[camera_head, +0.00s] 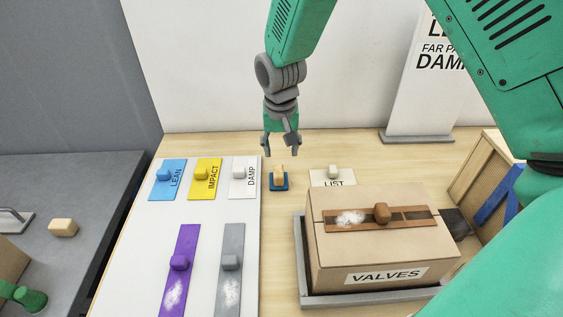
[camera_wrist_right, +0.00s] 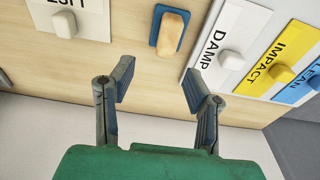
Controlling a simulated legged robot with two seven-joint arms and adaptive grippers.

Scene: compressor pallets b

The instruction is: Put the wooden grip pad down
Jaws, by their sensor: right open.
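A small wooden grip pad (camera_head: 279,172) stands on a blue base plate (camera_head: 280,186) on the wooden table. In the right wrist view the wooden pad (camera_wrist_right: 173,27) lies on its blue plate (camera_wrist_right: 158,38) beyond the fingertips. My right gripper (camera_head: 281,151) is open and empty, pointing down above and slightly behind the pad, apart from it. Its two spread fingers (camera_wrist_right: 157,82) also show in the wrist view, with nothing between them.
Left of the pad is a white board (camera_head: 213,220) with labelled, knobbed plates. Right are a LIST card (camera_head: 331,184) and a VALVES carton (camera_head: 350,250) in a grey tray (camera_head: 301,260). A wooden crate (camera_head: 481,170) stands far right. Another wooden block (camera_head: 63,228) lies on the grey surface.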

